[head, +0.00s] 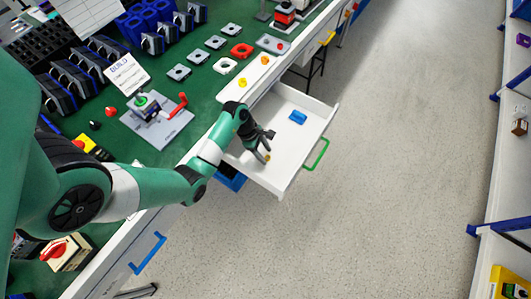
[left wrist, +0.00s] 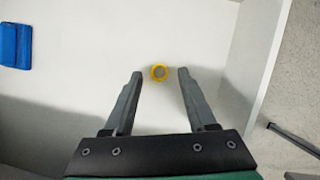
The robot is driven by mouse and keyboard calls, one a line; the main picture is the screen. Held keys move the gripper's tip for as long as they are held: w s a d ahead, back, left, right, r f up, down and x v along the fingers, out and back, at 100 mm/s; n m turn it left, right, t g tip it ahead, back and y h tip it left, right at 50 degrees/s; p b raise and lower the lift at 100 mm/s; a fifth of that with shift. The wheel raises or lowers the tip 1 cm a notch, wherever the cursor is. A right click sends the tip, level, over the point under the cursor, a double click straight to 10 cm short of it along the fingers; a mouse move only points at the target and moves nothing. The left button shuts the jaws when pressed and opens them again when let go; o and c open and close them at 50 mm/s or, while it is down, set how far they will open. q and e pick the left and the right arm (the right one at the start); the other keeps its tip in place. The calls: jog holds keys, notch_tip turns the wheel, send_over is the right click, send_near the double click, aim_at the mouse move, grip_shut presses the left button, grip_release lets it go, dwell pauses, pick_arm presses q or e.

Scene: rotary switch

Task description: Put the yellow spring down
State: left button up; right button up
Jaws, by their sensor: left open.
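The yellow spring (left wrist: 159,73) shows as a small yellow ring on the white drawer floor in the left wrist view. It also shows in the head view (head: 267,157) beside the fingertips. My left gripper (left wrist: 157,72) is open, with one finger on each side of the spring and a gap on both sides. In the head view my left gripper (head: 262,148) reaches down into the open white drawer (head: 283,165). My right gripper is not in view.
A blue block (head: 298,117) lies in the drawer; it also shows in the left wrist view (left wrist: 15,46). The drawer has raised walls and a green handle (head: 317,154). The green workbench (head: 150,147) holds a switch fixture (head: 157,117) and several square parts.

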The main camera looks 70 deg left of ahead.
pick_arm(q)
jog(key=p+v, duration=0.5)
jog(key=v, duration=0.6)
jog(key=shift+p, duration=0.4)
jog(key=shift+a, duration=0.1)
